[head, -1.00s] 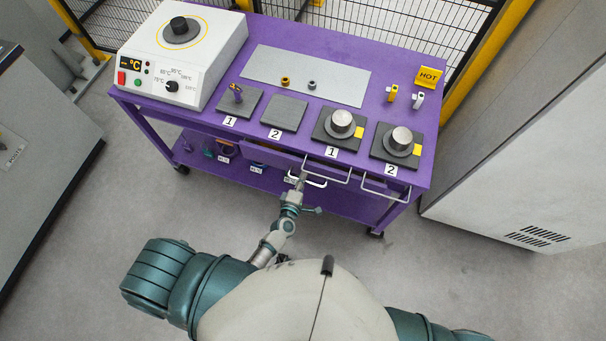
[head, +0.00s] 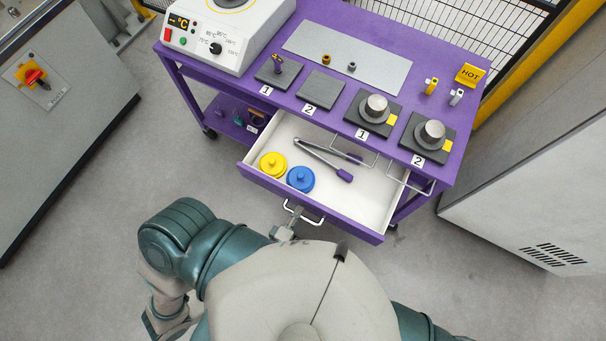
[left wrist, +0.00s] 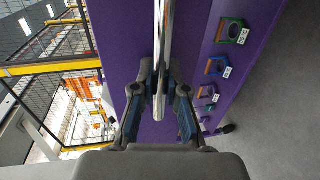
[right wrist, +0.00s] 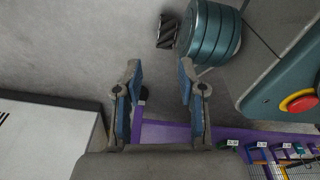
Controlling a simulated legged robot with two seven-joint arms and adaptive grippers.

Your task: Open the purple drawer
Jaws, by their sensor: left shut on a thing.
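The purple drawer (head: 262,181) is pulled well out of the purple bench, and its white inside shows. In it lie a yellow round lidded part (head: 273,165), a blue one (head: 300,178) and grey tongs with purple tips (head: 322,158). The drawer's silver handle (head: 303,213) is on its front. My left gripper (head: 288,229) is at that handle, partly hidden by my body. In the left wrist view its fingers (left wrist: 159,100) are closed around the handle bar (left wrist: 163,45). My right gripper (right wrist: 158,85) shows in the right wrist view, fingers apart and empty.
The bench top (head: 430,45) carries a heater box (head: 225,40), grey pads (head: 320,89), metal weights and a HOT sign (head: 469,74). A grey cabinet (head: 60,110) stands left and a white cabinet (head: 540,170) right. Floor in front of the bench is free.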

